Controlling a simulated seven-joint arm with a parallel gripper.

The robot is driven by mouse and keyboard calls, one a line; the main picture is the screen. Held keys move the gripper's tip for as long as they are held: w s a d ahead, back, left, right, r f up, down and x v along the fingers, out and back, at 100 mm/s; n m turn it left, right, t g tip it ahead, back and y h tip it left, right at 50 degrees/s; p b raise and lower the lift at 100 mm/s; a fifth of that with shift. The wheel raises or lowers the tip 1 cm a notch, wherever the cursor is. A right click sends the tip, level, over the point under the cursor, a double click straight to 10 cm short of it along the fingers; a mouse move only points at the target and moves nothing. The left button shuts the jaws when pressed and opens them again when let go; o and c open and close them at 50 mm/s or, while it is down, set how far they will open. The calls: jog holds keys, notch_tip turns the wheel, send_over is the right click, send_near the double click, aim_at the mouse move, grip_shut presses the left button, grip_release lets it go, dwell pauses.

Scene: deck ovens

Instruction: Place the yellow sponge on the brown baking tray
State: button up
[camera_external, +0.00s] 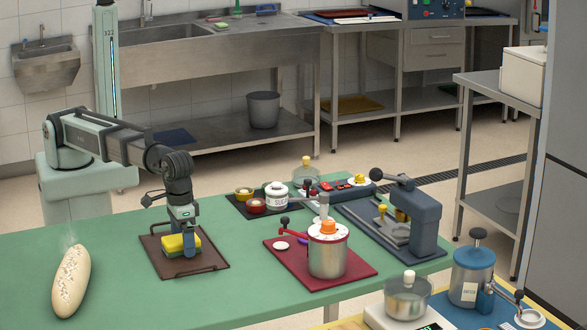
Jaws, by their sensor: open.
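The yellow sponge (174,246), with a dark green layer, is on the brown baking tray (155,241) on the green table. It appears to rest on the tray's surface. My gripper (188,245) is directly over the sponge, pointing down, with its fingers low beside it. One finger covers part of the sponge's front. The gripper is open; whether a finger still touches the sponge is hard to tell.
A bread loaf (72,280) lies left of the tray. A dark red board (346,271) with a metal pot (327,258) and a blue press (413,217) stand to the right. Small jars (277,197) stand behind. The green table's front stretch is clear.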

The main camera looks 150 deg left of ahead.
jog(key=shift+r, duration=0.1)
notch_tip(320, 180, up, 12)
dwell(0.6)
